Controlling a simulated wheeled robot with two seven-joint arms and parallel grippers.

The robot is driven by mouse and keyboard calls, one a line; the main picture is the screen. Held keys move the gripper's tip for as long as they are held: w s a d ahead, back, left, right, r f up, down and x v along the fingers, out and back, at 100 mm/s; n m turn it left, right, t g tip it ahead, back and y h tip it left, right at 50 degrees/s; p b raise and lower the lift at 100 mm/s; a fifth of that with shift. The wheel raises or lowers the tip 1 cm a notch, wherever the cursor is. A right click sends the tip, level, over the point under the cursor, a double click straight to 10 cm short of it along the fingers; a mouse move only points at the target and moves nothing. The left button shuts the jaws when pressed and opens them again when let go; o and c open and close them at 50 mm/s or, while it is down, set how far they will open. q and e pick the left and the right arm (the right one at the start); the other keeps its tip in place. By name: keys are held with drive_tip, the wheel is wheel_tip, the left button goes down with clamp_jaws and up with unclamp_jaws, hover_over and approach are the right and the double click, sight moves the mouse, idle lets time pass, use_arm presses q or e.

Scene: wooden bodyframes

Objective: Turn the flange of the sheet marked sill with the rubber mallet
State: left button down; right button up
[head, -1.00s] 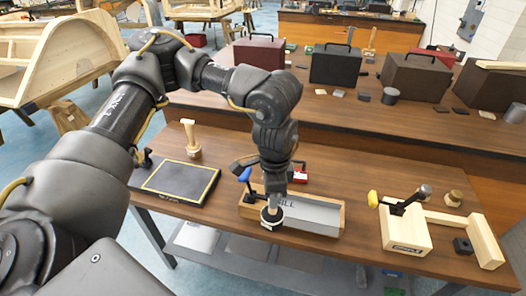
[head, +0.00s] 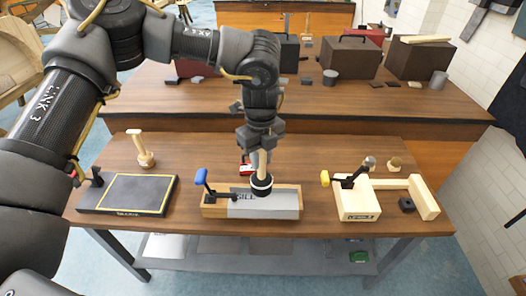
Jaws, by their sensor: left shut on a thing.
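The grey sheet (head: 280,206), its marking partly covered but reading like SILL, lies in a wooden fixture (head: 213,211) on the bench. A blue-handled clamp (head: 204,184) sits at the fixture's left end. My left gripper (head: 262,148) is shut on the light wooden handle of the mallet (head: 262,184). The mallet stands nearly upright, its black head low over the back edge of the sheet, just right of the marking. I cannot tell whether the head touches the sheet. The flange is hard to make out. My right gripper is not in view.
On the bench (head: 110,225), a black pad with a yellow outline (head: 130,194) lies left, with a wooden-handled tool (head: 142,150) behind it. A pale wooden block with a yellow-handled clamp (head: 357,205) stands right. A small red thing (head: 246,170) lies behind the fixture.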

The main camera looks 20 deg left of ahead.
use_arm(q)
drive_tip(key=shift+w+d+r+m, duration=0.2)
drive_tip(key=shift+m, duration=0.2)
drive_tip(key=shift+f+b, duration=1.05)
drive_tip(key=shift+f, duration=0.5)
wheel_tip(320, 180, down, 9)
drive_tip(key=b, duration=0.5)
drive_tip(key=shift+s+r+b, duration=0.15)
drive_tip(key=shift+r+b, duration=0.05)
drive_tip(key=shift+b, duration=0.2)
drive_tip(key=shift+f, duration=0.25)
drive_tip(key=shift+w+r+p, duration=0.2)
drive_tip(key=shift+r+p, duration=0.1)
wheel_tip(320, 180, up, 9)
drive_tip(key=p, duration=0.6)
drive_tip(key=shift+s+f, duration=0.1)
drive_tip(key=shift+f, duration=0.2)
